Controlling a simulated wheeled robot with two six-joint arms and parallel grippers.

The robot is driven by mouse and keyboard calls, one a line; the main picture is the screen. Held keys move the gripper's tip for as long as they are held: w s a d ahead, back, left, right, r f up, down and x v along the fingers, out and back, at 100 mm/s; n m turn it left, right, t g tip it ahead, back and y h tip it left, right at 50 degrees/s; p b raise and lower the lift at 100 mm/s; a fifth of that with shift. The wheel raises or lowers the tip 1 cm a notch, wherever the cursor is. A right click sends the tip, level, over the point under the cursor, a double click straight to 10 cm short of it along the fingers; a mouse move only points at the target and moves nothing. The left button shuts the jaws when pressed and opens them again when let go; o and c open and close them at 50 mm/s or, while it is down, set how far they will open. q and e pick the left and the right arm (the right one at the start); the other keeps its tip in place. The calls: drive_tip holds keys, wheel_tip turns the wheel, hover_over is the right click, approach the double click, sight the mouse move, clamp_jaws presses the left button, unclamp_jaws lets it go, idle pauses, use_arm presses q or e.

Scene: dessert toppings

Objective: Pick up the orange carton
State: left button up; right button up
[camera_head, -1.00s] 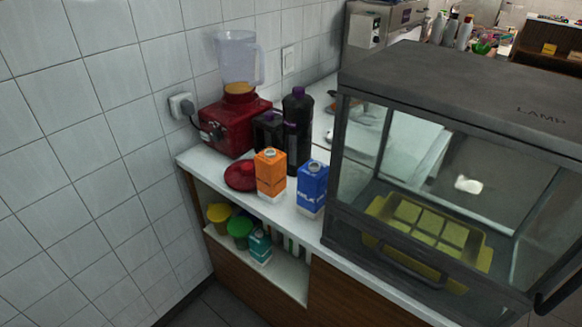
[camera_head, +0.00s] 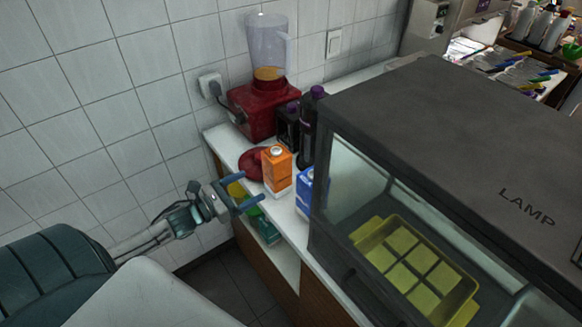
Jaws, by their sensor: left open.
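The orange carton (camera_head: 277,172) stands upright on the white counter (camera_head: 283,213), with a white band at its base and a round cap on top. My left gripper (camera_head: 250,193) is open and empty, to the left of the carton and in front of the counter's edge. A gap shows between its fingers and the carton. My right gripper is not in view.
A blue carton (camera_head: 305,190) stands just right of the orange one, partly hidden by the glass display case (camera_head: 420,130). A red lid-like object (camera_head: 253,161), a red blender (camera_head: 262,107) and dark bottles (camera_head: 309,125) stand close behind. Yellow and green containers sit on the shelf below.

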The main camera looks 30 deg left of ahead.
sight(268, 177)
use_arm(q)
drive_tip(key=shift+w+d, duration=0.15)
drive_tip(key=shift+w, duration=0.45)
drive_tip(key=shift+x, duration=0.9)
drive_tip(key=shift+p+x, duration=0.35)
drive_tip(key=shift+x, duration=0.65)
drive_tip(key=shift+w+d+r+p, duration=0.2)
drive_tip(key=shift+w+p, duration=0.1)
drive_tip(key=shift+p, duration=0.15)
drive_tip(key=p+x, duration=0.1)
drive_tip(key=x, duration=0.1)
drive_tip(key=p+x, duration=0.1)
drive_tip(key=p, duration=0.1)
drive_tip(key=shift+w+d+r, duration=0.15)
drive_tip(key=shift+w+d, duration=0.1)
drive_tip(key=shift+d, duration=0.2)
drive_tip(key=shift+w+d+f+p, duration=0.15)
drive_tip(key=shift+w+f+p, duration=0.05)
drive_tip(key=shift+w+p, duration=0.2)
drive_tip(key=shift+f, duration=0.1)
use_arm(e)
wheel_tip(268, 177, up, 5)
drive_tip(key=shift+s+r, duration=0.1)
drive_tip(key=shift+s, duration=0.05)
use_arm(q)
drive_tip(key=shift+c, duration=1.1)
drive_tip(key=c, duration=1.1)
